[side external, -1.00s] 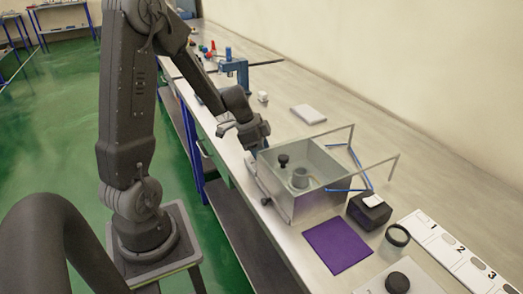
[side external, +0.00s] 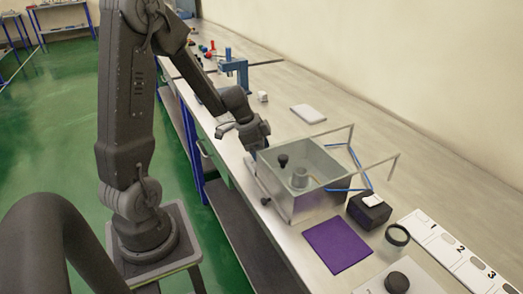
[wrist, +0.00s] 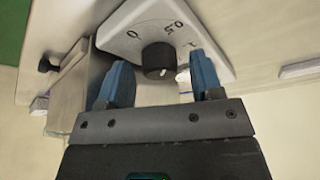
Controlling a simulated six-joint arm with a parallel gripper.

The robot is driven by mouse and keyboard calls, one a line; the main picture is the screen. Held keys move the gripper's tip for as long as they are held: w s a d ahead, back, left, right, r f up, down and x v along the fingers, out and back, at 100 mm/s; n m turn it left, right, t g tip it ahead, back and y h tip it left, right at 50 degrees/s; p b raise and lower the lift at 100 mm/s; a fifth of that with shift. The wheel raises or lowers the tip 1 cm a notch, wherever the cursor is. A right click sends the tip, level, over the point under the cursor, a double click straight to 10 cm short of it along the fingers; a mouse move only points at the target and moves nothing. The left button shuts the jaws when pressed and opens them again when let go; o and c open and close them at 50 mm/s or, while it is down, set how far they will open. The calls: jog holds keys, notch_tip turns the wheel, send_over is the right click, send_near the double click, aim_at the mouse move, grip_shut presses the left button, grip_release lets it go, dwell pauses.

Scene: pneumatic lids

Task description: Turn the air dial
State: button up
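The air dial is a black round knob (wrist: 158,60) on a pale plate (wrist: 128,30) marked 0, 0.5 and what looks like 1, in the wrist view. A small white mark shows at the knob's lower right. My gripper (wrist: 162,82) is open, with one blue fingertip left of the knob and one right of it; the knob appears just beyond the tips, and I see no contact. The dial is hidden there.
The box holds a black knob-like piece (side external: 283,160) and a grey cylinder (side external: 299,178). A blue hose (side external: 350,189) runs by its right side. A purple mat (side external: 338,244), a black block (side external: 369,210) and a numbered white board (side external: 458,254) lie to the right.

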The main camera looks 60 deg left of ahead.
jog(key=v, duration=1.3)
jog(key=shift+r, duration=0.35)
jog(key=shift+a, duration=0.1)
jog(key=w+n+g, duration=0.7)
jog(key=w+n, duration=0.2)
jog(key=n, duration=0.4)
jog(key=shift+h, duration=0.3)
jog(key=x, duration=1.3)
jog(key=shift+s+a+f, duration=0.3)
jog(key=shift+s, duration=0.1)
